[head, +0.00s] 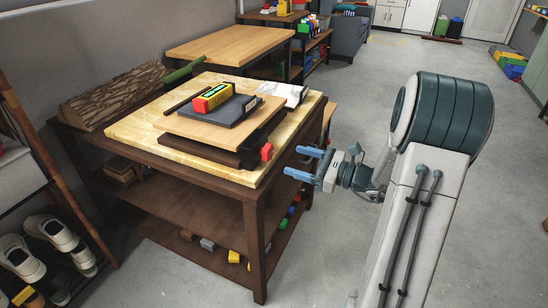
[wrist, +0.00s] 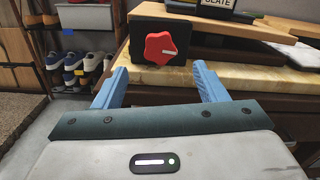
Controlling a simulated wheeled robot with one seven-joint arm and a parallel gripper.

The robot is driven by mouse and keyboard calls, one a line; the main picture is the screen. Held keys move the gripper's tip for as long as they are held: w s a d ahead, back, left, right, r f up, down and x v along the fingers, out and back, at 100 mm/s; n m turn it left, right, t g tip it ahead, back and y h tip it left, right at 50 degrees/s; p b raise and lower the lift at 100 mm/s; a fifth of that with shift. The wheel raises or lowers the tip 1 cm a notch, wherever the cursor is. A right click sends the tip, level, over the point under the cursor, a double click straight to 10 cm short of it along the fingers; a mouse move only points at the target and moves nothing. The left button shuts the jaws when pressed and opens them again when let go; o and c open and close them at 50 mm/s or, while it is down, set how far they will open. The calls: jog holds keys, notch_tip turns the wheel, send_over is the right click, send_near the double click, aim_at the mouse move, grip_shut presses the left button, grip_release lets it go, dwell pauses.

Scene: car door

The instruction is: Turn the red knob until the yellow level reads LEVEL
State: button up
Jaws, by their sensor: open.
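The red knob (wrist: 160,48) is lobed with a white mark and sits on the front of a dark block in the wrist view. It also shows in the head view (head: 267,152) at the right end of the board stack. The yellow level (head: 213,97) lies on a dark slate on top of that stack; its reading is too small to make out. In the wrist view the knob lies beyond and between the fingertips (wrist: 159,75).
The stack stands on a pale slab (head: 135,125) on a brown workbench (head: 263,220). A log (head: 115,95) lies at the bench's back left. A white card (head: 283,92) lies behind the stack. The grey floor right of the bench is clear around my arm.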

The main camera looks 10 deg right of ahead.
aim_at(271, 154)
jog(key=b+x, duration=0.1)
jog(key=x, duration=0.6)
jog(key=shift+w+a, duration=0.2)
jog(key=shift+a, duration=0.1)
jog(key=c, duration=1)
